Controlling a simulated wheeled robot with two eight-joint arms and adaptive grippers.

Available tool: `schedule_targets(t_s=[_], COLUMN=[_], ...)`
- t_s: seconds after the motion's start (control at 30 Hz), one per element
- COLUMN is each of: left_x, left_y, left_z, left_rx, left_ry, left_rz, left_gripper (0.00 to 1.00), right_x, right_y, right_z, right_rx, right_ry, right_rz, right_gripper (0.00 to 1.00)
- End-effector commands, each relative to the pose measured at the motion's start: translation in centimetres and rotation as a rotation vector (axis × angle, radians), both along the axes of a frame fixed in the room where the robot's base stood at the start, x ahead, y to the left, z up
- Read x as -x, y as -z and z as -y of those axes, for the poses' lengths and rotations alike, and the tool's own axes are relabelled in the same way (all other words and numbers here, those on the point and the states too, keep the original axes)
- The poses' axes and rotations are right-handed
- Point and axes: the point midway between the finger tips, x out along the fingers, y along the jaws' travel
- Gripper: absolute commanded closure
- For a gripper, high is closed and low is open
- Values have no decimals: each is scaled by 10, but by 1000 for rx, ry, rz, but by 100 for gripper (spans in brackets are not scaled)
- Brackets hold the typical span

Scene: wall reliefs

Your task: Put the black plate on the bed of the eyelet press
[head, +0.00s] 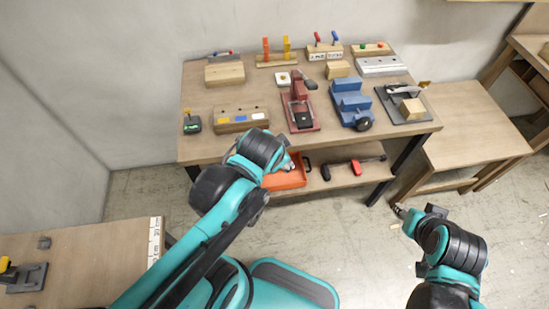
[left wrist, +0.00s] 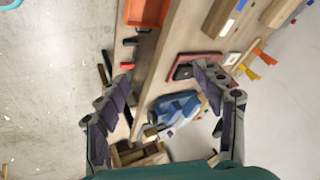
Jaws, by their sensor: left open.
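A red press-like machine (head: 297,88) stands on the workbench. In the left wrist view the red base (left wrist: 207,57) and the black piece (left wrist: 183,72) lie beyond the fingers. My left gripper (left wrist: 162,78) is open and empty. In the head view it is at the bench's front edge, mostly hidden by its arm. My right gripper (head: 400,211) is low, right of the bench; its fingers are too small to judge.
A blue machine (head: 349,98) and a grey machine with a wooden block (head: 411,109) stand to the right. A wooden block with coloured labels (head: 241,118) is at the left. An orange tray (head: 287,179) and a red-handled tool (head: 355,167) lie on the lower shelf.

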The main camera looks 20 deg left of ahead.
Motion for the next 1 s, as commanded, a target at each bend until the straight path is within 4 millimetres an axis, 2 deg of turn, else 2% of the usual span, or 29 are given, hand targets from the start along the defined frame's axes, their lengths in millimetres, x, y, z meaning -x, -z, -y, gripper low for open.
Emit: schedule_targets(t_s=[0.03, 0.1, 0.27, 1.0], left_x=[12, 22, 34, 35], left_y=[-1, -4, -6, -6], left_z=[-2, 0, 3, 4], left_rx=[102, 227, 380, 396], left_ry=[-107, -233, -384, -401], left_rz=[15, 33, 49, 50], left_gripper=[32, 32, 32, 32], right_x=[0, 0, 0, 0], right_y=[0, 0, 0, 0], right_z=[0, 0, 0, 0], right_rx=[0, 0, 0, 0], right_ry=[0, 0, 0, 0], right_rz=[0, 0, 0, 0], right_gripper=[60, 60, 60, 60])
